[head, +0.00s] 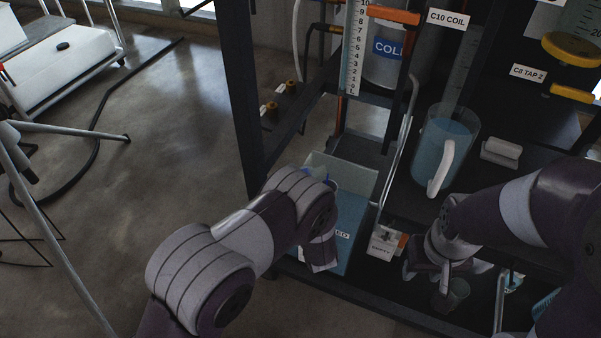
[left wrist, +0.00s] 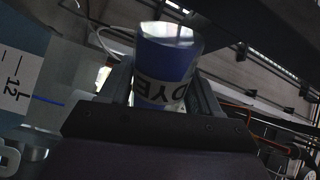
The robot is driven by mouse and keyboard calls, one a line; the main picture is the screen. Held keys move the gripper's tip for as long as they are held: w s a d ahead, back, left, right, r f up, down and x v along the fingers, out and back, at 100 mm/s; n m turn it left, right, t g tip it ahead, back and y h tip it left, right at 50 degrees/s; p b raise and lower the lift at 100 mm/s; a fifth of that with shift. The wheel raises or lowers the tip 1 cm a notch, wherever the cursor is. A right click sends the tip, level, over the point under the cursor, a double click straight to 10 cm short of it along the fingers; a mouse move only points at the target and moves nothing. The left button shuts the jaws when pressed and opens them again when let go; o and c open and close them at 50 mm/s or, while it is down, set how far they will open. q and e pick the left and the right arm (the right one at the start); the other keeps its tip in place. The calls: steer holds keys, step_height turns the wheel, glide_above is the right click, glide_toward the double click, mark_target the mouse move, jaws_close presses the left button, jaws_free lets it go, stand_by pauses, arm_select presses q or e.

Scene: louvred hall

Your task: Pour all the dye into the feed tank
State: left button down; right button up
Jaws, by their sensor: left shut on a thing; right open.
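The feed tank (head: 352,177) is a pale, open-topped box holding blue liquid, low in the rack in the head view; my left forearm hides part of it and its label. The blue dye cup (left wrist: 168,58), labelled DYE, stands between the fingers of my left gripper (left wrist: 160,88) in the left wrist view. My left gripper is shut on it. In the head view the cup shows only as a bit of blue at the feed tank, mostly hidden by my wrist. Its tilt and contents cannot be told. My right gripper (head: 428,270) is open, beside a small clear cup (head: 450,293).
A clear jug (head: 443,150) of blue liquid with a white handle stands on the shelf right of the tank. A white block (head: 501,152) lies beside it. A small white labelled box (head: 385,243) sits between tank and right gripper. Dark rack posts (head: 240,90) rise at the left.

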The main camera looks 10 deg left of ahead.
stand_by(0.4)
arm_select(q)
steer(key=shift+f, duration=0.1)
steer(key=shift+m, duration=0.3)
steer(key=shift+p, duration=0.4)
steer(key=shift+f, duration=0.1)
